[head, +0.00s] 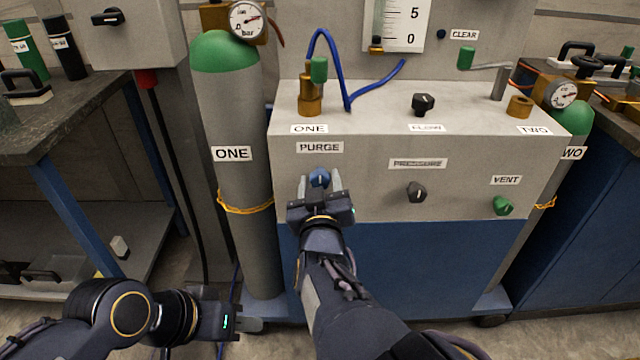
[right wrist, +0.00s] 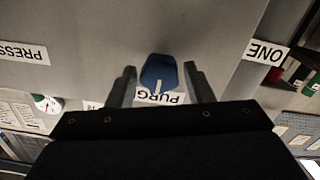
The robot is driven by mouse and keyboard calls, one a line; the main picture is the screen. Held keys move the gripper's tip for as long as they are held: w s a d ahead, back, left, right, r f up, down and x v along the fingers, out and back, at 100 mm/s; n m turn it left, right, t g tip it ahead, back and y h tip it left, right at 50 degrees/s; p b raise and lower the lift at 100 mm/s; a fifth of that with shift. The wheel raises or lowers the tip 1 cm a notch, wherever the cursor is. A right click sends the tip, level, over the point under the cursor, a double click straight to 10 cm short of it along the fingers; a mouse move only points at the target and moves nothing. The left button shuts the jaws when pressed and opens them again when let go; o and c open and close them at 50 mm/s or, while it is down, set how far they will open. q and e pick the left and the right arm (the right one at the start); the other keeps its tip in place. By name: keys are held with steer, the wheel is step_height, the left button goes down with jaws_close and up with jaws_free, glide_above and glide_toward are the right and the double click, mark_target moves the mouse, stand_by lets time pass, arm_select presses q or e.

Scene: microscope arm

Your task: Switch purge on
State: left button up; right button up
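The blue purge knob (head: 319,177) is on the grey front panel, just under its PURGE label (head: 320,147). My right gripper (head: 320,187) is at the knob, with one finger on each side of it. In the right wrist view the knob (right wrist: 158,72) sits between the open fingertips, with a gap visible on both sides. That view is upside down, and a white mark on the knob points toward the PURGE label (right wrist: 160,98). My left gripper (head: 250,325) is low at the left, away from the panel; its finger opening is not clear.
The black pressure knob (head: 416,192) and green vent knob (head: 503,206) are to the right on the panel. Gas cylinder ONE (head: 232,180) stands close on the left. A blue hose (head: 345,75) and the flow knob (head: 423,104) are on top.

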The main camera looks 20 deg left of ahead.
steer(key=c, duration=0.7)
steer(key=shift+m, duration=0.3)
steer(key=m+b, duration=0.1)
steer(key=m, duration=0.1)
steer(key=shift+f+m+b, duration=0.1)
steer(key=shift+m+b, duration=0.2)
steer(key=shift+b, duration=0.1)
steer(key=m+b, duration=0.2)
steer(key=m, duration=0.1)
steer(key=shift+d+m, duration=0.1)
steer(key=shift+m, duration=0.3)
steer(key=m+b, duration=0.7)
steer(key=m, duration=0.3)
steer(key=shift+m, duration=0.4)
